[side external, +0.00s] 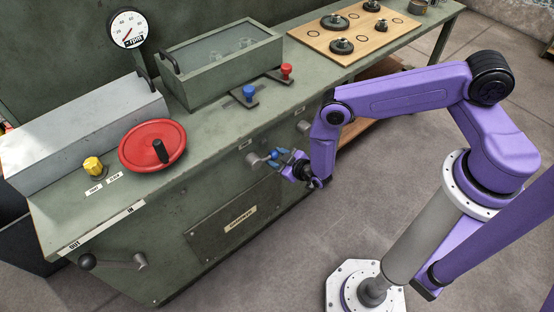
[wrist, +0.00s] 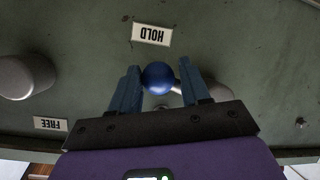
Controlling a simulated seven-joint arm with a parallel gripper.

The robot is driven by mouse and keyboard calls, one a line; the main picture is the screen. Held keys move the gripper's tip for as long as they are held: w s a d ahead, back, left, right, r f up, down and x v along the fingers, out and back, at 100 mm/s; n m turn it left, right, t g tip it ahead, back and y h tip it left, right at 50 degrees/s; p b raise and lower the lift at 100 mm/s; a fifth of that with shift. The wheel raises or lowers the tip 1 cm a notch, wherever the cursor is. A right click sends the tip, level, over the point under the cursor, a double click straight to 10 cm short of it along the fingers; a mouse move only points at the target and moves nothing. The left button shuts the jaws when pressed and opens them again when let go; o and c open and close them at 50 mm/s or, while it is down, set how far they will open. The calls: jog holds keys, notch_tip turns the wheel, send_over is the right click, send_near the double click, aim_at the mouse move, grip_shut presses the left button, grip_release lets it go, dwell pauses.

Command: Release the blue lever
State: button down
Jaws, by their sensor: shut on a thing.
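The blue lever (wrist: 158,77) has a round blue knob on a short grey arm, on the front face of the green bench. In the side external view its blue knob (side external: 273,154) shows small beside its grey hub. My gripper (wrist: 160,82) has its two blue fingers on either side of the knob and is shut on it. It also shows in the side external view (side external: 282,158), against the bench front. The right finger hides part of the lever's arm. An upside-down HOLD label (wrist: 152,33) is just above the knob in the wrist view; a FREE label (wrist: 51,124) is lower left.
A grey cylindrical fitting (wrist: 25,76) sticks out left in the wrist view. On the bench top are a red handwheel (side external: 152,147), a yellow knob (side external: 93,166), a blue-knobbed slider (side external: 249,92) and a red-knobbed slider (side external: 286,71). The floor before the bench is clear.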

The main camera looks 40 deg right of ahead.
jog(key=r+n+h, duration=0.2)
jog(key=r, duration=0.1)
jog(key=shift+w+a+r+n, duration=0.15)
jog(key=shift+a+n, duration=0.2)
jog(key=shift+n, duration=0.05)
jog(key=r+n, duration=0.1)
jog(key=r+n+h, duration=0.1)
jog(key=shift+a+r+n+t+h, duration=0.2)
jog(key=shift+a+n+t+h, duration=0.1)
jog(key=shift+a, duration=0.1)
jog(key=shift+a+r+n+t+h, duration=0.3)
jog(key=shift+a+r+n+h, duration=0.5)
jog(key=shift+n, duration=0.4)
jog(key=shift+a+r+n+t+h, duration=0.35)
jog(key=shift+a+r+n, duration=0.3)
jog(key=shift+n, duration=0.35)
jog(key=c, duration=0.5)
grip_release()
jog(key=shift+d+f, duration=0.1)
jog(key=shift+d, duration=0.05)
